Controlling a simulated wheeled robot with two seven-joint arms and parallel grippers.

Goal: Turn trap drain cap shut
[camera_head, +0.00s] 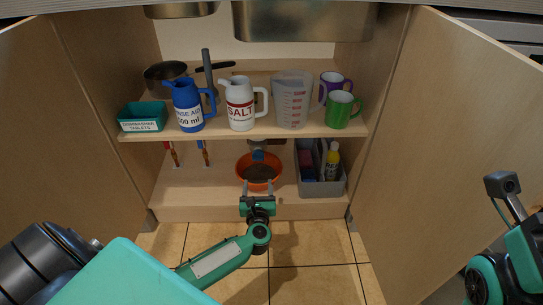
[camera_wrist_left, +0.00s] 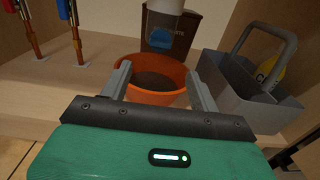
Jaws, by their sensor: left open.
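A small blue part (camera_head: 258,155), probably the drain cap, shows under the shelf above the orange bowl (camera_head: 259,170). In the left wrist view a blue rounded shape (camera_wrist_left: 172,42) shows beyond the bowl (camera_wrist_left: 160,96), below a pale pipe (camera_wrist_left: 170,5). I cannot tell its turn. My left gripper (camera_head: 256,183) is open and empty at the cabinet's front edge, in front of the bowl and apart from the cap. Its fingers also show in the left wrist view (camera_wrist_left: 157,86), either side of the bowl's near part. Part of my right arm shows at the right edge; its jaws are unclear.
A grey caddy (camera_head: 322,188) with bottles stands right of the bowl. Red and blue valves on pipes (camera_head: 172,156) stand left. The shelf (camera_head: 220,131) above holds jugs, mugs and a teal box. Open doors flank the cabinet.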

